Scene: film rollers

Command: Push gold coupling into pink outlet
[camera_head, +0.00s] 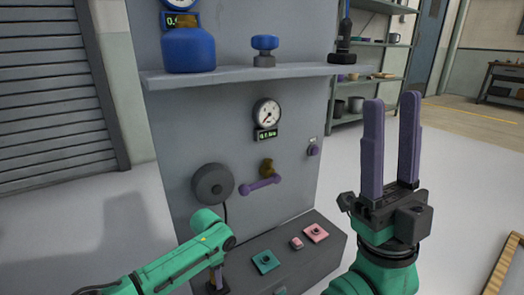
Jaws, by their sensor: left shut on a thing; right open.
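The pink outlet (315,233) is a pink square plate with a dark round centre on top of the low grey box. My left gripper (218,277) is low at the left of this box, partly hidden by my own arm. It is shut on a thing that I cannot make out. I cannot clearly identify the gold coupling; a gold-brown piece (267,166) shows on the panel above a purple handle (260,185). My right gripper (391,104) is open and empty, its purple fingers pointing up, right of the panel.
A teal plate (265,261) and a small pink piece (297,243) are on the grey box (327,251). A dark hose reel (213,185) is on the panel; its hose runs down behind my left arm. A shelf (250,74) with blue items juts out above.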

